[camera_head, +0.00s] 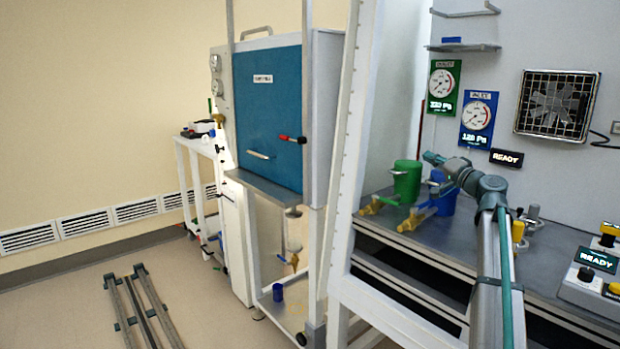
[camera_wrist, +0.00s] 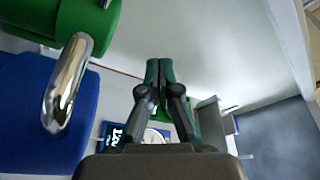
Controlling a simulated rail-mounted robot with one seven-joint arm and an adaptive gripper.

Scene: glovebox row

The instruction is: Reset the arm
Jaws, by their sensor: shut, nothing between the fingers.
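My gripper (camera_head: 430,157) is at the end of my arm, above the metal bench on the right. Its two dark fingers meet at the tips in the wrist view (camera_wrist: 160,66), with nothing held. A green canister (camera_head: 406,184) stands just left of and below it, and a blue canister (camera_head: 441,200) stands partly behind my arm. In the wrist view, the green canister (camera_wrist: 98,22) is at the upper left and the blue canister (camera_wrist: 35,125) at the left. A shiny metal handle (camera_wrist: 66,85) arches close to the camera. My gripper appears apart from both.
Yellow-ended valves (camera_head: 408,222) lie at the front of the bench (camera_head: 365,215). Gauges (camera_head: 478,116) and a fan (camera_head: 556,105) are on the back wall. A button box (camera_head: 590,280) sits at right. A white frame post (camera_head: 338,170) rises at the bench's left, beside a blue-fronted cabinet (camera_head: 270,115).

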